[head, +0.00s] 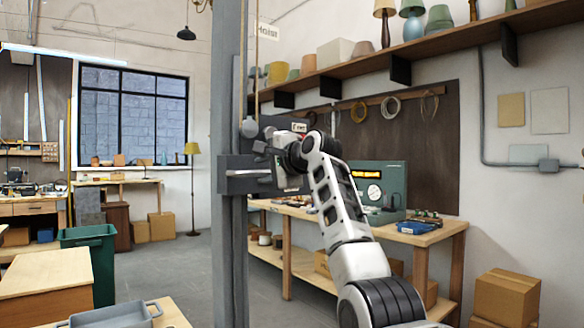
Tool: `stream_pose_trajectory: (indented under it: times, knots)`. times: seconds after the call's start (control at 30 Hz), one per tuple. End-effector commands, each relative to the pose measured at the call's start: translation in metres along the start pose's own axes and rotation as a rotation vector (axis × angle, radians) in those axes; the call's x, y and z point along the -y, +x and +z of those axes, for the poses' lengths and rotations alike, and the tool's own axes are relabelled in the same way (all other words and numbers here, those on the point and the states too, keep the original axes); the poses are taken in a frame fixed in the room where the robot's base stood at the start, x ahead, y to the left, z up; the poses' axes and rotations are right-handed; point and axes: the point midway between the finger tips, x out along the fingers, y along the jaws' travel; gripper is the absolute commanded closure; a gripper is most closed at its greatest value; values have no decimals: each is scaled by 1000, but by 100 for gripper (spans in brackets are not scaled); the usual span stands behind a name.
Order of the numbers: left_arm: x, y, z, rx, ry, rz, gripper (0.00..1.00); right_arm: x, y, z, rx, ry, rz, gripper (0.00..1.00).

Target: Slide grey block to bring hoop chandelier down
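A grey block (238,175) sits on a tall grey upright post (227,80) near the middle of the head view. My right gripper (268,152) is at the upper right of the block, seen from behind my arm. Its fingertips are small and partly hidden, so I cannot tell whether they are open or touch the block. My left gripper is not in view. No hoop chandelier can be made out; only a dark hanging lamp (187,33) shows at the top.
Behind my arm stand a wooden workbench (440,230) and a green instrument (385,185). A shelf (440,45) runs above. A green bin (100,262) and cabinet are at left. Grey floor (185,265) is open between.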

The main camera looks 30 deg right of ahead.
Motion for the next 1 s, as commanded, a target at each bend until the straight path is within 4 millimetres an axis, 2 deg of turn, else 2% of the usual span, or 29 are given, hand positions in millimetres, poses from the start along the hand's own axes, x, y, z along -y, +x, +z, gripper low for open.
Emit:
stream_pose_trajectory:
  times: [0.3, 0.5, 0.7, 1.0]
  knots:
    - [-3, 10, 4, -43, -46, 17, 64, -3, -76, -1, -3, -1, -7, 67]
    - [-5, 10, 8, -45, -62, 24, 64, 0, -113, -1, -3, 0, -7, 67]
    - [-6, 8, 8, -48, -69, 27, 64, 1, -129, -1, -2, 1, -4, 67]
    - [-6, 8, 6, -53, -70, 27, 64, 1, -131, -1, -1, 1, -4, 67]
